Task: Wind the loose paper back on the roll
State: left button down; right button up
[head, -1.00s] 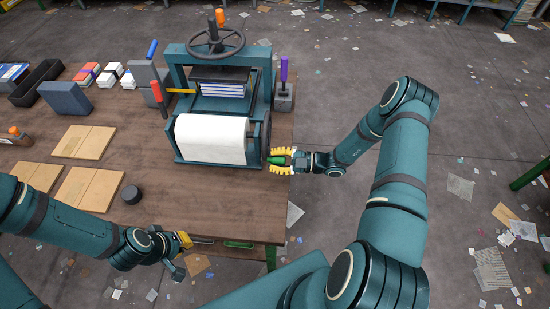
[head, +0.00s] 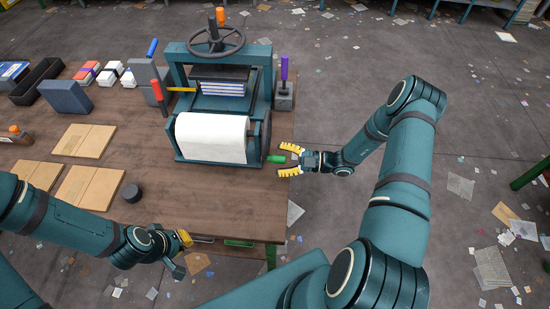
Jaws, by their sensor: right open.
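The white paper roll (head: 212,139) sits in the front of the teal press (head: 222,60). A sheet of its paper hangs smoothly down the front. A green crank handle (head: 276,159) sticks out at the roll's right side. My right gripper (head: 287,161) is open, with yellow fingers just right of the green handle. The fingers look clear of the handle or only level with its end. My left gripper (head: 183,253) is low in the view, off the table's front edge; its fingers are partly hidden, so I cannot tell its opening.
The wooden table (head: 190,200) is clear in front of the press. A purple-handled tool (head: 284,90) stands right of the press. Paper scraps litter the floor.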

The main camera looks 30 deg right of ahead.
jog(key=v, duration=0.9)
jog(key=shift+s+d, duration=0.2)
jog(key=shift+d, duration=0.1)
jog(key=w+a+n+b, duration=0.2)
jog(key=a+n, duration=0.1)
jog(key=n, duration=0.5)
jog(key=w+a+n+b, duration=0.2)
jog(key=a+n, duration=0.2)
jog(key=n, duration=0.5)
jog(key=w+a+n+b, duration=0.2)
jog(key=a+n+b, duration=0.1)
jog(key=n, duration=0.5)
jog(key=shift+w+a+r, duration=0.1)
jog(key=shift+w+a, duration=0.05)
jog(key=shift+a, duration=0.1)
grip_shut()
